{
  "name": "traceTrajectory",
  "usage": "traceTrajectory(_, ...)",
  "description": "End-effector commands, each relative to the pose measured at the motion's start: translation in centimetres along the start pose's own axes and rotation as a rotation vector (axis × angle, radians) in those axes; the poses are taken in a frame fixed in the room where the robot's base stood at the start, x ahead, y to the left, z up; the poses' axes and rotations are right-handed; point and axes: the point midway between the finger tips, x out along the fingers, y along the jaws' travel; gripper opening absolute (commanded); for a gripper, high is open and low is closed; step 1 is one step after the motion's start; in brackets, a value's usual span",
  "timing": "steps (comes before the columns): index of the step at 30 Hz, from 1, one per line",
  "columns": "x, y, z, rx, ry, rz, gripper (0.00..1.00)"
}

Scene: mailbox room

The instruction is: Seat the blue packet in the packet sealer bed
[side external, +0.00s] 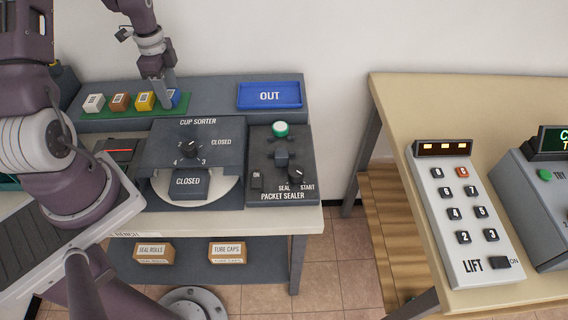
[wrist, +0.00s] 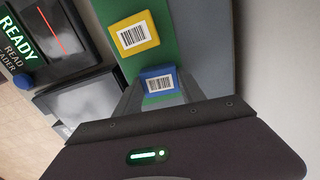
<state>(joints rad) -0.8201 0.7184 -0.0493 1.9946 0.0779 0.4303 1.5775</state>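The blue packet (side external: 174,98) stands at the right end of a green rack (side external: 98,114). In the wrist view the blue packet (wrist: 159,84), with its white barcode label, lies between my two fingers. My gripper (side external: 165,95) is down at the packet, and its fingertips (wrist: 161,88) flank it closely on both sides. I cannot tell whether they press on it. The packet sealer (side external: 282,190) is at the right of the bench, with a green-topped post, a dark block and a knob marked SEAL and START. Its bed is hard to make out.
A yellow packet (side external: 145,101) stands just left of the blue one, then an orange packet (side external: 119,102) and a white packet (side external: 93,103). The cup sorter (side external: 195,150) stands between the rack and sealer. A blue OUT tray (side external: 270,95) is empty at the back right.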

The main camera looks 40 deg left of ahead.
Motion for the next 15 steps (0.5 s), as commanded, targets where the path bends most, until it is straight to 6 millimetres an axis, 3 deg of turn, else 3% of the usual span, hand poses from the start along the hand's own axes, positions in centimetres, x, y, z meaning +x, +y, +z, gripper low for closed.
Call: traceTrajectory(15,-3.3,-0.1,0.0,-0.001,0.0,-0.003,0.06)
